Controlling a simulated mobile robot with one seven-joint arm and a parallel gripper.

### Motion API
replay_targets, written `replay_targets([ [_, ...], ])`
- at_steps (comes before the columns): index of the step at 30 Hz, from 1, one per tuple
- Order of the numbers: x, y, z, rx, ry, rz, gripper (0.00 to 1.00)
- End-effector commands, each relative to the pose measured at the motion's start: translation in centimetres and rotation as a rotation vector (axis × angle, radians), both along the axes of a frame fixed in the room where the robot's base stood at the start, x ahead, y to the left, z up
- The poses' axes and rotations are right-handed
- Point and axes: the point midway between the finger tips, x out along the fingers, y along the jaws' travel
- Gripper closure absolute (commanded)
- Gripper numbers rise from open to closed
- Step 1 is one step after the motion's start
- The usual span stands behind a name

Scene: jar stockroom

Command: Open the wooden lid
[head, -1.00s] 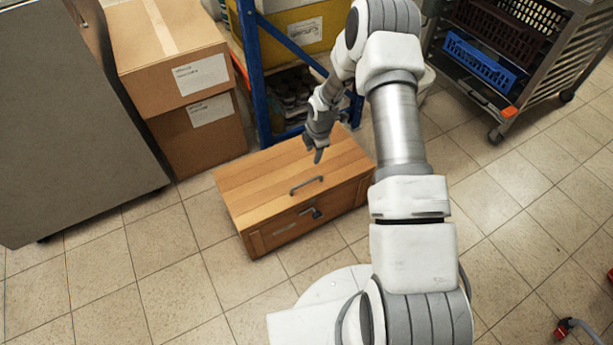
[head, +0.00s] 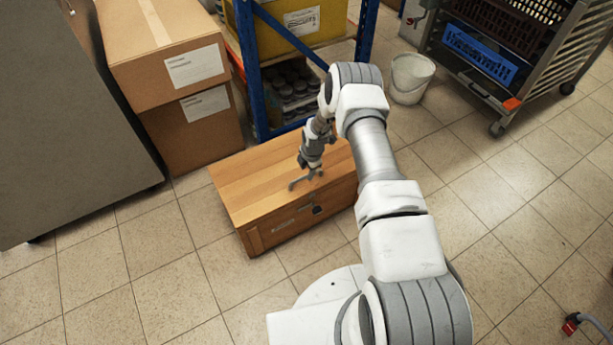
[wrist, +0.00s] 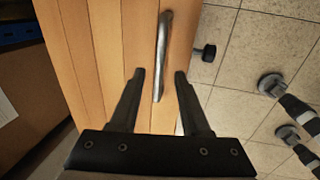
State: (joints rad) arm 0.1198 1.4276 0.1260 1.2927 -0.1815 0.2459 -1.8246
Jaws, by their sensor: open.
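A wooden chest with a flat slatted lid (head: 246,182) stands on the floor in the head view, its lid lying shut. The lid fills much of the left and middle of the wrist view (wrist: 102,60). A grey bar handle (wrist: 163,50) is on the lid near its front edge. My gripper (head: 306,178) is over the lid at the handle in the head view. In the wrist view my gripper (wrist: 157,75) is open, its two fingers on either side of the handle's near end. I cannot tell whether they touch the lid. A dark latch (wrist: 208,53) shows on the chest's front.
Stacked cardboard boxes (head: 165,60) and a grey cabinet (head: 60,110) stand to the left. A blue-framed shelf (head: 255,75) is right behind the chest. A white bucket (head: 410,78) and a wheeled rack (head: 500,70) stand at the back right.

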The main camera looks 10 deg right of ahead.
Motion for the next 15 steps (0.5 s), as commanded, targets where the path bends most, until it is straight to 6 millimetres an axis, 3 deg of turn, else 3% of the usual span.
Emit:
replay_targets([
  [1,0.1,0.1,-1.0,0.0,0.0,0.0,0.53],
  [6,0.4,0.1,-2.4,0.0,0.001,0.0,0.53],
  [15,0.5,0.2,-2.6,0.0,0.001,0.0,0.53],
])
